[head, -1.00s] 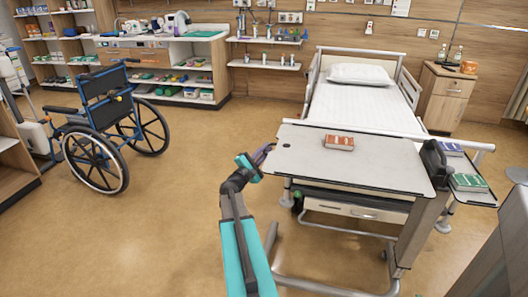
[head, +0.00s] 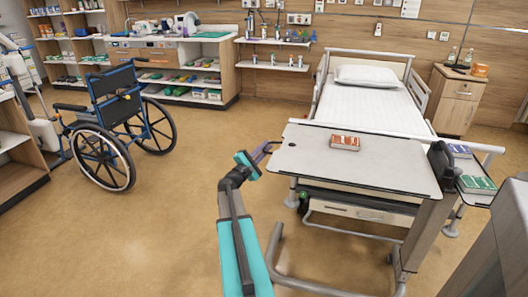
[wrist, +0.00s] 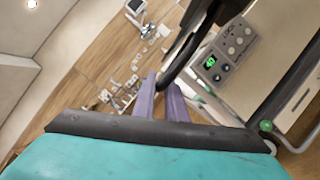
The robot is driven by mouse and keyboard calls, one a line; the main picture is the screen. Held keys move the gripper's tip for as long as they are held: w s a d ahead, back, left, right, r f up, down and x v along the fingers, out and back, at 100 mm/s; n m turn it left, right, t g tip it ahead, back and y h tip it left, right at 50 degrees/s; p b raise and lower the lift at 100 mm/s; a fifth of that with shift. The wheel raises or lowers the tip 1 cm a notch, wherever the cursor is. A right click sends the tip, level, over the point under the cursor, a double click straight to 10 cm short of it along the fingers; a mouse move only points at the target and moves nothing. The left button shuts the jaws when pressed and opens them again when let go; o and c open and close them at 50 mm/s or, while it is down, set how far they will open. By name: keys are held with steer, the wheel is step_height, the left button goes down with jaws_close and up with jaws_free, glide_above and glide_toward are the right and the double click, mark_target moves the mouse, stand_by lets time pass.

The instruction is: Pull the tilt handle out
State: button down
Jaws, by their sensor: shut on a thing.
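The tilt handle shows in the wrist view as a dark curved bar (wrist: 184,60) that runs down between my two purple fingers. My gripper (wrist: 161,103) is shut on its lower end. In the head view my gripper (head: 268,149) is at the left edge of the overbed table (head: 370,174). The handle cannot be made out there, at the table's edge behind my fingers.
A red book (head: 345,143) lies on the tabletop. The bed (head: 365,100) stands behind the table. A wheelchair (head: 118,120) stands left, with open floor between.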

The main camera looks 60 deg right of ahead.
steer(key=shift+w+a, duration=0.2)
steer(key=shift+w, duration=0.2)
steer(key=c, duration=1.9)
jaws_free()
steer(key=shift+o, duration=0.3)
steer(key=shift+s+d, duration=0.1)
steer(key=v, duration=1.4)
steer(key=shift+s+b, duration=0.2)
steer(key=shift+b, duration=0.1)
